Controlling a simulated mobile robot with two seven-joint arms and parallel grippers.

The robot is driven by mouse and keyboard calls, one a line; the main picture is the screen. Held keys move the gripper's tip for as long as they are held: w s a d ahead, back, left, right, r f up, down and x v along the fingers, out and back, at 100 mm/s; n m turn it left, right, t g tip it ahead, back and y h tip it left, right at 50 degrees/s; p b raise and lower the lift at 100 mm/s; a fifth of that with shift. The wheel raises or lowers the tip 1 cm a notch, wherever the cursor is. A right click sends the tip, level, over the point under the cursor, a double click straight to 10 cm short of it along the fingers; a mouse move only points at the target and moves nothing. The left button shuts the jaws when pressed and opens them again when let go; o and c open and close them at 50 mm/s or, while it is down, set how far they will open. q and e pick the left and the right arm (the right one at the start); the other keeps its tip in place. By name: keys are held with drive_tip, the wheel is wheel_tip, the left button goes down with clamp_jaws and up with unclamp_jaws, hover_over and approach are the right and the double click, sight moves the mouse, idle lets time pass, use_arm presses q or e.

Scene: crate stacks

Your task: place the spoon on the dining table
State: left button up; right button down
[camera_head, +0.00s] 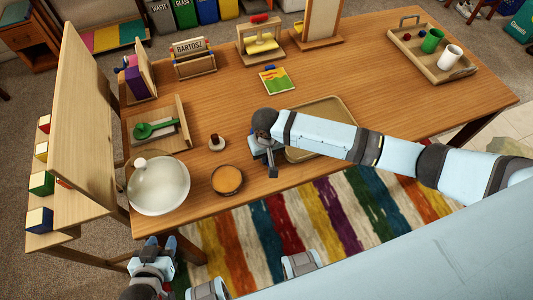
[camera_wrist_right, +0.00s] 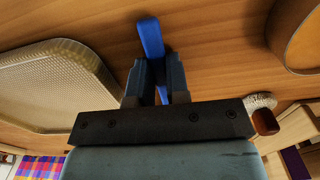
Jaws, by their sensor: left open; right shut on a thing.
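My right gripper (camera_head: 272,172) is low over the wooden dining table (camera_head: 360,70), near its front edge. In the right wrist view the fingers (camera_wrist_right: 157,80) are shut on a narrow blue handle-like thing (camera_wrist_right: 151,38), probably the spoon. Its tip sticks out past the fingers, close to or touching the tabletop; I cannot tell which. A green spoon-shaped thing (camera_head: 150,130) lies on a wooden board at the table's left. My left gripper (camera_head: 170,243) is open and empty, below the table's front left corner.
A tan tray (camera_head: 335,104) lies beside the right gripper, partly behind my arm. A round wooden dish (camera_head: 228,180), a white lidded dish (camera_head: 158,187) and a small knobbed piece (camera_head: 217,143) stand to the left. A tray with cups (camera_head: 407,45) is far right.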

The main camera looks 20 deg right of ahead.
drive_tip(key=shift+f, duration=0.1)
drive_tip(key=c, duration=1.1)
unclamp_jaws()
wheel_tip(320, 180, up, 12)
drive_tip(key=s+a+f+y, duration=0.1)
drive_tip(key=s+a+f+t+y, duration=0.1)
drive_tip(key=a+f, duration=0.1)
drive_tip(key=s+a+f+n+t+y, duration=0.1)
drive_tip(key=s+a+f+y, duration=0.1)
drive_tip(key=shift+f+p, duration=0.15)
drive_tip(key=shift+p, duration=0.25)
drive_tip(key=s+f+t+y, duration=0.1)
drive_tip(key=s+f+t, duration=0.1)
drive_tip(key=shift+s+f+t, duration=0.1)
drive_tip(key=shift+s+t, duration=0.3)
drive_tip(key=s+d+t, duration=0.1)
drive_tip(key=s+d+f+t, duration=0.1)
drive_tip(key=s+d, duration=0.1)
drive_tip(key=shift+s+f+n+t, duration=0.3)
drive_tip(key=shift+f+t, duration=0.1)
drive_tip(key=s+d+n+t+h, duration=0.1)
drive_tip(key=s+d+t, duration=0.2)
drive_tip(key=s+d, duration=0.4)
drive_tip(key=shift+f+h, duration=0.3)
drive_tip(key=shift+f, duration=0.15)
